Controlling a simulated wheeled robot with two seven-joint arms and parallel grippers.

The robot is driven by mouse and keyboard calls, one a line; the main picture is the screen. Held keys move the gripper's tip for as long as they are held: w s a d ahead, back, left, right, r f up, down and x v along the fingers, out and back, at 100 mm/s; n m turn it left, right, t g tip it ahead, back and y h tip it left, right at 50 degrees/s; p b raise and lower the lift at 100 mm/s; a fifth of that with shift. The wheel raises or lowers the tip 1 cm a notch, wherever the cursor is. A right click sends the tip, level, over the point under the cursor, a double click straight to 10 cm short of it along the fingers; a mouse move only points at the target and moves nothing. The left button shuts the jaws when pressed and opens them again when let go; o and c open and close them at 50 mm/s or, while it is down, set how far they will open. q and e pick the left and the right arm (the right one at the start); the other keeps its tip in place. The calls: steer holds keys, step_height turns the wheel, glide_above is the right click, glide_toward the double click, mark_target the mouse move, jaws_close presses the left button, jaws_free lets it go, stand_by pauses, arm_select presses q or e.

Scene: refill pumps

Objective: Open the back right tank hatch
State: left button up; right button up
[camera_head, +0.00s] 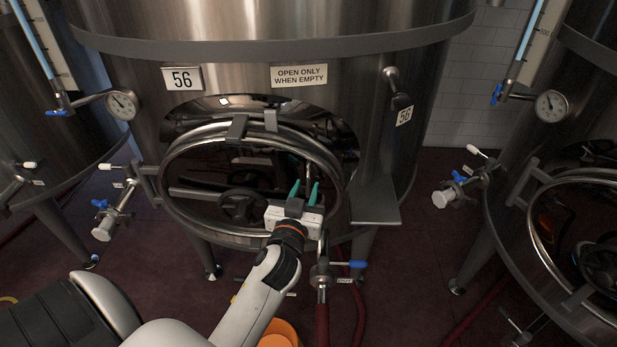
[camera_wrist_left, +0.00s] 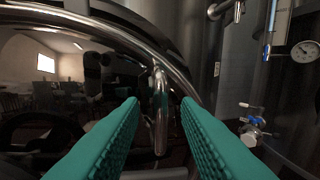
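The oval steel hatch (camera_head: 176,150) with a shiny rim sits on the front of the tank (camera_head: 225,75) marked 56. Its hinge bracket is at the left, and a dark handwheel (camera_head: 240,205) shows at its middle. I cannot tell whether it is fully closed. My left gripper (camera_head: 304,188) is in front of the hatch's lower right part, its two green fingers spread and pointing at it. In the left wrist view, the hatch rim (camera_wrist_left: 105,27) arcs overhead and an upright steel handle (camera_wrist_left: 160,125) shows between the open fingers (camera_wrist_left: 159,106); contact is not visible. My right gripper is out of view.
A small steel shelf (camera_head: 375,208) juts out right of the hatch. A valve with a blue lever (camera_head: 357,264) and red hose (camera_head: 322,325) is below. An orange bucket (camera_head: 280,334) stands near my arm. Other tanks stand at both sides, with red floor between.

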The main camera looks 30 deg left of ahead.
arm_select(q)
steer(key=shift+x, duration=1.45)
steer(key=shift+c, duration=0.4)
jaws_close()
